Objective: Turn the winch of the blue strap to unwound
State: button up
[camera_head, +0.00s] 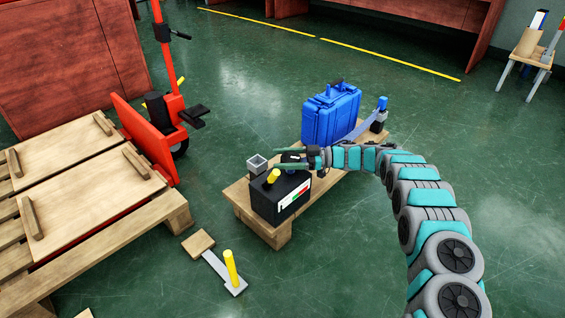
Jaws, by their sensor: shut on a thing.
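A blue case (331,115) stands upright on a low wooden platform (352,172). In front of the case is a black box (282,197) with a yellow knob (273,176) and a white, green and red label. My gripper (278,158) reaches in from the right over the box's rear edge, its fingers pointing left. It is shut on a small dark piece (292,157) there, mostly hidden; I cannot tell whether it is the winch.
A grey square tube (257,164) stands beside the black box. A red pallet truck (160,130) and wooden pallets (90,190) are at left. A grey bar with a yellow post (231,268) lies on the floor in front.

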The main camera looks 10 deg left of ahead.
jog(key=shift+s+f+n+g+b, duration=0.15)
jog(key=shift+n+g+b, duration=0.4)
jog(key=shift+n+g, duration=0.4)
jog(key=shift+s+g+h, duration=0.1)
jog(key=shift+g+h, duration=0.2)
jog(key=shift+g, duration=0.15)
jog(key=shift+r+n+g+b, duration=0.2)
jog(key=shift+n+g+b, duration=0.1)
jog(key=shift+n+g, duration=0.1)
jog(key=o, duration=1.2)
jog(key=shift+o, duration=0.2)
jog(key=shift+d, duration=0.1)
